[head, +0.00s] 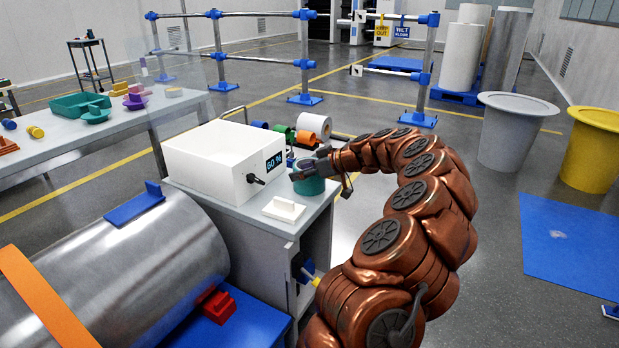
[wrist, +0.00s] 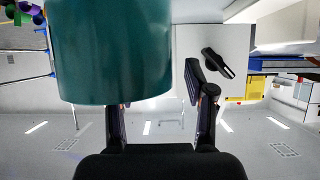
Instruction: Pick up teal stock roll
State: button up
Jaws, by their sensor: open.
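The teal stock roll (head: 309,186) stands upright on the grey cabinet top, near its right edge, beside a white box. My gripper (head: 299,170) is at the roll, with dark fingers over its upper part in the head view. In the wrist view the roll (wrist: 110,50) is large at upper left and hides the end of the left finger. The right finger of my gripper (wrist: 160,95) shows clear of the roll, with a gap between them. The gripper is open. I cannot tell whether either finger touches the roll.
The white box (head: 222,160) with a "60 %" display and black knob stands left of the roll. A small white block (head: 284,209) lies in front. A large metal cylinder (head: 130,275) is at lower left. Colored rolls (head: 281,131) lie behind the cabinet.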

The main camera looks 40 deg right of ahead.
grip_shut()
dwell(0.3)
dwell(0.3)
